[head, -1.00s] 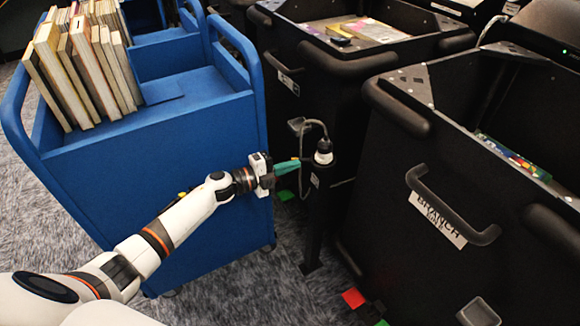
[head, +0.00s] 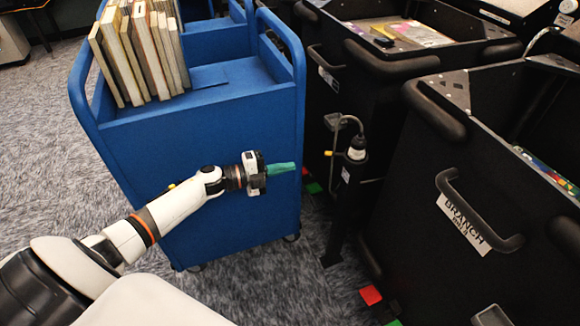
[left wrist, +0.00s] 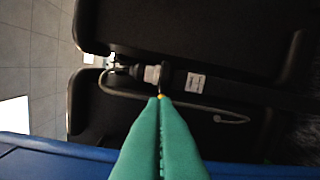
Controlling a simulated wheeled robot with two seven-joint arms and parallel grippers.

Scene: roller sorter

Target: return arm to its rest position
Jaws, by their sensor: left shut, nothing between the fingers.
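My left arm reaches in from the lower left in the head view. Its gripper (head: 283,169) has green fingers, is shut and empty, and is in front of the blue cart's end panel in the picture. In the left wrist view the two green fingers (left wrist: 160,140) lie against each other with nothing between them. Beyond their tips is a black post with a white-collared plug and cable (head: 356,152). The plug also shows in the left wrist view (left wrist: 151,74), apart from the fingers as far as I can tell. My right gripper is not in view.
A blue cart (head: 225,140) with several upright books (head: 140,50) stands at left. Black bins, one labelled BRANCH (head: 463,222), fill the right. Red floor markers (head: 370,295) lie near the bin bases. Grey carpet (head: 35,150) is open at far left.

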